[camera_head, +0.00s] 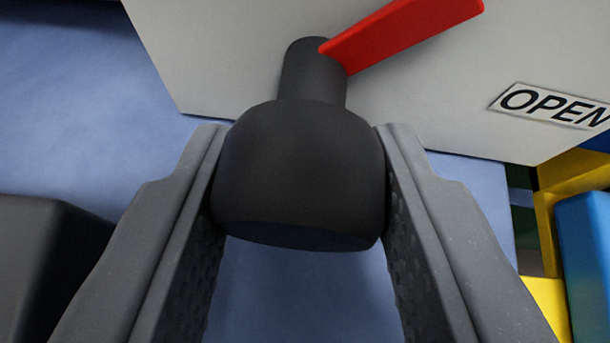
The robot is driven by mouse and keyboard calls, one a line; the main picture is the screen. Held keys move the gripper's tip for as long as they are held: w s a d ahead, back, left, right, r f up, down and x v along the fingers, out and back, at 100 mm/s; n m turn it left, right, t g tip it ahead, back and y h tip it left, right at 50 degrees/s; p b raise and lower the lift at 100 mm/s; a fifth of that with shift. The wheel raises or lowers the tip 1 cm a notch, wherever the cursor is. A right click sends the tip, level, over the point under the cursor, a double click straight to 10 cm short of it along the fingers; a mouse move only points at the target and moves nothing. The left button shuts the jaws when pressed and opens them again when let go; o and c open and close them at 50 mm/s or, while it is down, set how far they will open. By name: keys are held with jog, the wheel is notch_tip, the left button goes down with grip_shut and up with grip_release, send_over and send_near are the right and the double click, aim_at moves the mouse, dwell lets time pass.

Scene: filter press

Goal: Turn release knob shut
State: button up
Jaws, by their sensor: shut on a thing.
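The release knob (298,175) is a black, rounded cylinder on a narrower black stem (313,75). It stands out from a light grey panel (225,60) in the middle of the view. A red pointer (405,35) extends from the stem toward the upper right. A white label reading "OPEN" (555,105) is on the panel at the right, below the pointer's tip. My gripper (300,170) is shut on the knob, with one finger against its left side and one against its right. The finger pads' contact faces at the knob are partly hidden.
A dark grey block-like shape (45,265) is at the lower left edge. Yellow parts (575,175) and a blue part (588,250) stand at the right edge. A blue surface (80,110) lies behind the panel and below the knob.

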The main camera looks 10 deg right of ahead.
jog(key=shift+n+h+p, duration=0.3)
jog(key=shift+n+h, duration=0.8)
jog(key=shift+h, duration=0.1)
jog(key=shift+f+n+h+p, duration=0.25)
jog(key=shift+n+h+p, duration=0.55)
jog(key=shift+n+h, duration=0.4)
jog(key=shift+s, duration=0.1)
jog(key=o, duration=0.7)
jog(key=shift+r, duration=0.1)
